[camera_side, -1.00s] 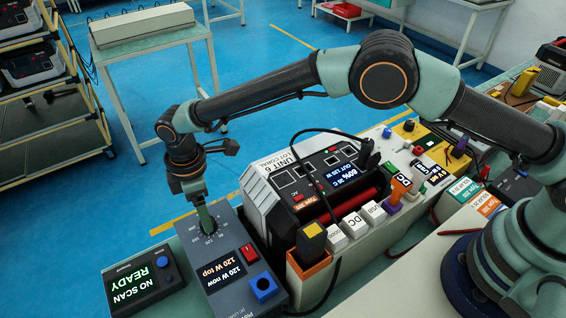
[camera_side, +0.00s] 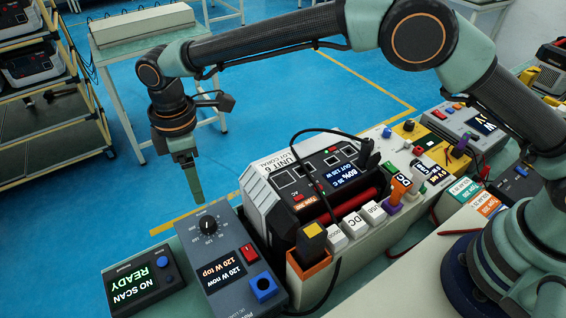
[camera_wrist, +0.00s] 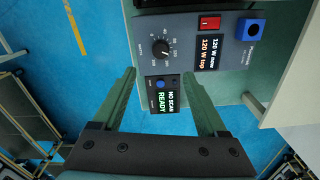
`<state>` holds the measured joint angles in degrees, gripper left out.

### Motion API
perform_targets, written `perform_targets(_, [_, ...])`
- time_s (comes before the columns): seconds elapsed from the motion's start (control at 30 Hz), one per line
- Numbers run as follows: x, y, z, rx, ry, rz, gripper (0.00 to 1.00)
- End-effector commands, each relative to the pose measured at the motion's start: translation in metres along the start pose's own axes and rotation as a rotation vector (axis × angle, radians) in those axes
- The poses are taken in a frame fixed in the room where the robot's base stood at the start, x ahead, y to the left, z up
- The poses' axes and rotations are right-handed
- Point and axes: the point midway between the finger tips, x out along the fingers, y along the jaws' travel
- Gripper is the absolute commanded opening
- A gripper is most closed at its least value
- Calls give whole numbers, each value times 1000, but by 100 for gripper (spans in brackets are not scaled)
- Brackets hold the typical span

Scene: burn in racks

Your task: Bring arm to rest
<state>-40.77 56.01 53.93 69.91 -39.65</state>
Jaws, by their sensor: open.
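My gripper (camera_side: 194,190) is raised above and behind the grey load box (camera_side: 224,255) in the side view, apart from it and holding nothing. In the wrist view my gripper (camera_wrist: 168,103) shows two green fingers spread wide. The load box has a black dial (camera_side: 208,225), a red switch and a blue socket, and its screen reads 120 W now, 120 W top. The dial also shows in the wrist view (camera_wrist: 162,46), beyond the fingertips.
A scanner box (camera_side: 143,283) reading NO SCAN READY sits left of the load box. The power unit (camera_side: 310,180) stands right of it, with a cable looping over its top. A holder with labelled plugs (camera_side: 352,225) is in front. Blue floor lies open behind the bench.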

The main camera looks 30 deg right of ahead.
Motion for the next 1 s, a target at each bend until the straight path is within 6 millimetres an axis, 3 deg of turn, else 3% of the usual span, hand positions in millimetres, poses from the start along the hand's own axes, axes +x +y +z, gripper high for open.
perform_targets(0.17, [-36,18,28,109,32,27,75])
perform_targets(0.47, [-117,40,122,423,117,99,75])
perform_targets(0.7, [-160,30,203,674,186,158,75])
perform_targets(1.0, [-182,-8,295,982,278,237,75])
